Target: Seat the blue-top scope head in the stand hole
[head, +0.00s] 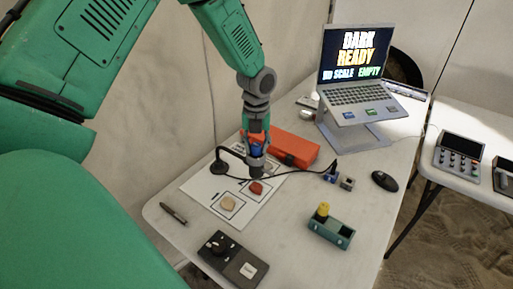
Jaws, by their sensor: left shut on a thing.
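My left gripper (257,140) comes down from the top and is shut on the blue-top scope head (257,151), low over the back of the white sheet. The fingers hide part of the blue top, and a dark grey body shows below. The black stand (219,167) has a round base left of the gripper and a curved arm that reaches to the scope head. The head is upright at the arm's end. I cannot tell whether it sits in the hole or just above or beside it. My right gripper is out of view.
An orange case (293,148) lies close behind the gripper. Red (256,188) and tan (228,203) pieces lie on the sheet (205,189). A black cable runs right to small blue and grey blocks. A teal holder (331,231) with a yellow-top piece (323,209) stands front right.

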